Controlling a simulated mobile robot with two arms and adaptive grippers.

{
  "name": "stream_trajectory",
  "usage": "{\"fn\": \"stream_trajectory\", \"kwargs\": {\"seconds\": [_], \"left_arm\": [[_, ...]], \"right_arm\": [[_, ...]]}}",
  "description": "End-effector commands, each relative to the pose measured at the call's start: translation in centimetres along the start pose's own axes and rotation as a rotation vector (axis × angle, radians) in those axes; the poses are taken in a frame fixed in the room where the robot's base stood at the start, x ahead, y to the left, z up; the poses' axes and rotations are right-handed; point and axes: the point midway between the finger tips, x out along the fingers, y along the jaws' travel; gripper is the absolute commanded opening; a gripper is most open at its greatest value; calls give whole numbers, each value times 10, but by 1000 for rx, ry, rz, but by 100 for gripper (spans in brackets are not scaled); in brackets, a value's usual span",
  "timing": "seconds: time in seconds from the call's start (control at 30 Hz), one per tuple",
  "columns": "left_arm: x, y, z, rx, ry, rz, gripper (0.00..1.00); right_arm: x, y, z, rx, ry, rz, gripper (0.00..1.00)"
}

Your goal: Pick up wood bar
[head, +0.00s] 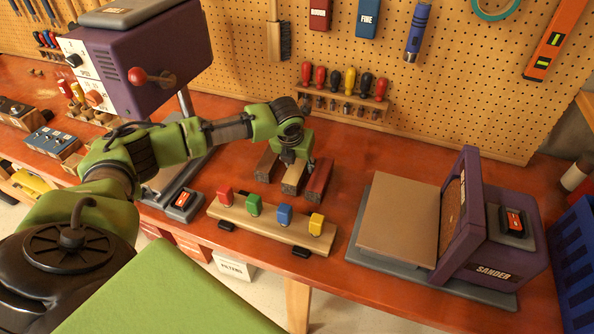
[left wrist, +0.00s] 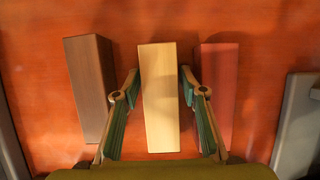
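Three wood bars lie side by side on the red-orange workbench: a dark brown bar (left wrist: 90,85), a pale bar (left wrist: 159,95) in the middle and a reddish bar (left wrist: 218,85). In the head view they are the brown bar (head: 267,165), the pale bar (head: 293,178) and the reddish bar (head: 319,180). My left gripper (left wrist: 160,88) is open, with one finger on each side of the pale bar. The fingers look apart from it. In the head view the left gripper (head: 294,158) is above the bars' far ends. My right gripper is not in view.
A wooden rack (head: 270,228) with coloured blocks stands in front of the bars. A purple sander (head: 485,230) is at the right, a purple drill press (head: 145,60) at the left. A screwdriver rack (head: 345,97) hangs on the pegboard (head: 450,75) behind.

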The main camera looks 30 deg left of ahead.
Motion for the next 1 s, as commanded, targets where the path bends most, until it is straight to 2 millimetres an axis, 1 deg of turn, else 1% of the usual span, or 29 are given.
{"fn": "stream_trajectory", "kwargs": {"seconds": [0.23, 0.57, 0.6, 0.7, 1.0], "left_arm": [[2, 0, -1, 0, 1, 0, 39], [3, 0, -2, 0, 1, 1, 39], [3, 0, -2, 0, 1, 1, 28], [3, 0, -2, 0, 1, 1, 4], [2, 0, -1, 0, -1, 0, 4]], "right_arm": [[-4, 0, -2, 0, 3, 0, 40], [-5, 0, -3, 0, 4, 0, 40], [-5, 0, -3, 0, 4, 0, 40], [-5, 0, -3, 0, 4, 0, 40], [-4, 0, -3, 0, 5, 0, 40]]}}
